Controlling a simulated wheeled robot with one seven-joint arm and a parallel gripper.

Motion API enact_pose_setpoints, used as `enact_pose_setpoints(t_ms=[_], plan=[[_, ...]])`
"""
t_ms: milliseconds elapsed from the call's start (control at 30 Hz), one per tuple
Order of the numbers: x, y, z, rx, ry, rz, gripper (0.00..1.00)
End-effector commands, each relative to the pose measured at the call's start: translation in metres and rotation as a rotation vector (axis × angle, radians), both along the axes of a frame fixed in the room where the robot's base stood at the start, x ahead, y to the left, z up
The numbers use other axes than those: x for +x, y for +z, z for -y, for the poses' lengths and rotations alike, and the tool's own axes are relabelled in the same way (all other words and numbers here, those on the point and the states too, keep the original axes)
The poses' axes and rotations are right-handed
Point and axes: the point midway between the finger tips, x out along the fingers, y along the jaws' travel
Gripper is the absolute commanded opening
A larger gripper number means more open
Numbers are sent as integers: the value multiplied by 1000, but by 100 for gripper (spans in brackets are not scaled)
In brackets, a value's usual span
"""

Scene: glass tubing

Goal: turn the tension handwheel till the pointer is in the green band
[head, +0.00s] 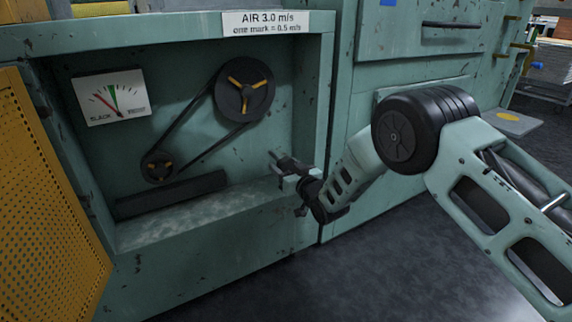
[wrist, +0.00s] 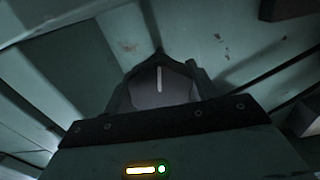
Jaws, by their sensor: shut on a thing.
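The tension gauge (head: 109,97) is a white dial on the back wall of the recess, with a green band near its top and "SLACK" at lower left. Its thin pointer seems to lean left of the green band, toward the slack side; it is small in view. My gripper (head: 288,168) is at the recess's right edge, shut on a dark part that I take for the handwheel. In the wrist view a dark rounded handwheel (wrist: 160,88) with a pale line shows ahead of my gripper. In the head view my gripper mostly hides it.
A yellow perforated door (head: 45,200) stands open at left. A dark bar (head: 170,194) lies low in the recess. The floor (head: 400,260) in front is clear.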

Motion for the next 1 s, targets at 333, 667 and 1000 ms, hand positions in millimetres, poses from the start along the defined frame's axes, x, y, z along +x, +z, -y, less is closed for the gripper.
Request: enact_pose_setpoints(t_ms=[333, 667, 1000], plan=[[0, 1, 1, 272, -3, -186, 34], [0, 0, 1, 533, -1, -361, 34], [-1, -1, 0, 799, -1, -542, 34]])
